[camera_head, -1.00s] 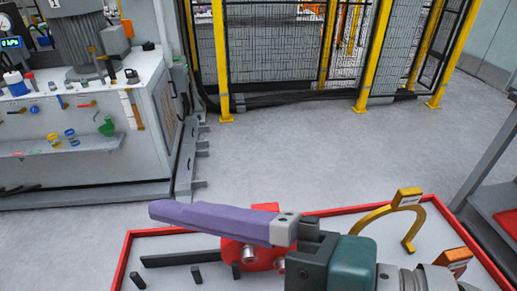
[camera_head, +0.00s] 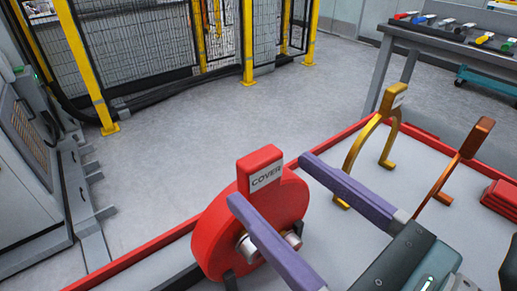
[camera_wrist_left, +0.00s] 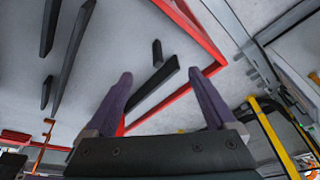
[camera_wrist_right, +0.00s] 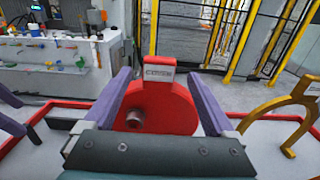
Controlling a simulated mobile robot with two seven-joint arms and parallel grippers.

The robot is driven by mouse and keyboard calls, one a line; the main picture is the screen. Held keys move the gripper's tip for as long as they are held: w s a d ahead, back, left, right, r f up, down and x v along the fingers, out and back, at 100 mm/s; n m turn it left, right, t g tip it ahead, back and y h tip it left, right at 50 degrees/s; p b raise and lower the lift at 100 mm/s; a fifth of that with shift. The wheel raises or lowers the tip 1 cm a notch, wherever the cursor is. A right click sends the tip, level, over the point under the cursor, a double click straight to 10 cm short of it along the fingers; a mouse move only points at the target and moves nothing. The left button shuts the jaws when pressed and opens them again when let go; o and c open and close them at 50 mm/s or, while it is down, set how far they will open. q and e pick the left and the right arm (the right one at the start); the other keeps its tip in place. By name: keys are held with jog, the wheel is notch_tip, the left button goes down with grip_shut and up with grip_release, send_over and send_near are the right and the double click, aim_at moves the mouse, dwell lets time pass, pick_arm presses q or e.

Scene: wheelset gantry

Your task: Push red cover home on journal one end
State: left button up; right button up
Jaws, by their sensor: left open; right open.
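The red cover (camera_head: 213,235), a disc with a block labelled COVER on top, stands upright in the red-rimmed tray. Metal studs stick out of its near face. My right gripper (camera_head: 270,180) is open, its purple fingers spread and reaching toward the cover. In the right wrist view the cover (camera_wrist_right: 165,105) shows between the open fingers, and I see no grip on it. My left gripper (camera_wrist_left: 160,75) is open and empty in its wrist view, with the tray and dark bars beyond it. No journal can be made out.
A yellow hooked gauge (camera_head: 362,150) and an orange one (camera_head: 457,165) stand right of the cover. Red blocks (camera_head: 502,197) lie at the right edge. A grey bench (camera_head: 440,38) with tools stands behind. Yellow-posted fencing (camera_head: 247,45) lies beyond clear floor.

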aim_at(241, 157)
jog(key=x, duration=0.7)
jog(key=shift+a+f, duration=0.15)
jog(key=shift+f, duration=0.2)
grip_shut()
dwell(0.4)
